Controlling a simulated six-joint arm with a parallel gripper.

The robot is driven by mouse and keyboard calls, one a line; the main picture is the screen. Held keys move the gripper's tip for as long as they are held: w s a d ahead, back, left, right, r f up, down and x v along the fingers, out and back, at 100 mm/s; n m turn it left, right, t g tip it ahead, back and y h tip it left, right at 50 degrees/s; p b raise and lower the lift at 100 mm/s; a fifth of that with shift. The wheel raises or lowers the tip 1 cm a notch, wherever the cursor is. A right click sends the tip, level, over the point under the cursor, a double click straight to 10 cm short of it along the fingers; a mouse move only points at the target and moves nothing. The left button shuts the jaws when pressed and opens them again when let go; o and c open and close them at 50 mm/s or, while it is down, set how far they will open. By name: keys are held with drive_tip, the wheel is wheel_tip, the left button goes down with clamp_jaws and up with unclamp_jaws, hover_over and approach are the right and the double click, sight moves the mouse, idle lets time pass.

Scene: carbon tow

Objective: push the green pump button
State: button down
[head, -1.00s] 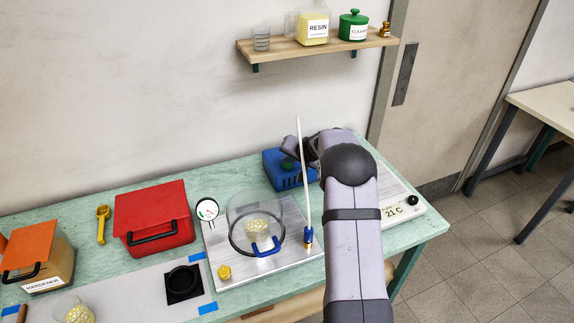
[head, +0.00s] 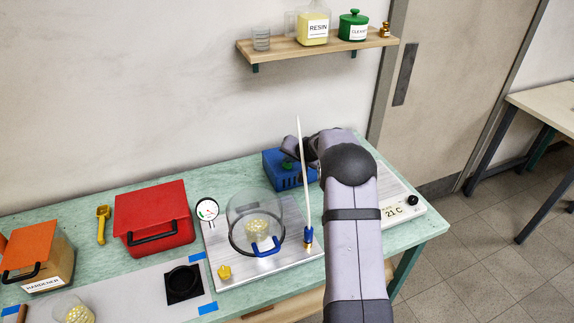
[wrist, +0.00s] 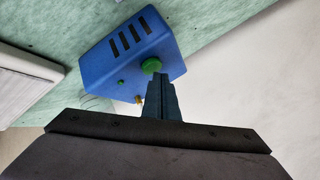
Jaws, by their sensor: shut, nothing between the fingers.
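The blue pump box (head: 272,168) stands at the back of the green bench, partly hidden behind my arm in the head view. In the wrist view the pump (wrist: 113,62) shows dark vent slots, a round green button (wrist: 151,66) and a smaller green spot (wrist: 121,82) beside it. My gripper (wrist: 160,78) is shut and empty. Its fingertips lie right at the lower edge of the green button in the wrist view; I cannot tell whether they touch it. In the head view the fingers are hidden by my arm.
A clear dome (head: 256,215) with a blue handle sits on the metal plate left of my arm. A thin white tube (head: 302,170) rises from a blue fitting close to my arm.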

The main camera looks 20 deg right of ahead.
sight(288, 167)
drive_tip(key=shift+f+b, duration=0.45)
drive_tip(key=shift+b, duration=0.25)
drive_tip(key=shift+r, duration=0.55)
idle(0.4)
drive_tip(key=shift+r+p, duration=1.8)
drive_tip(key=shift+r, duration=1.05)
drive_tip(key=shift+a, duration=0.1)
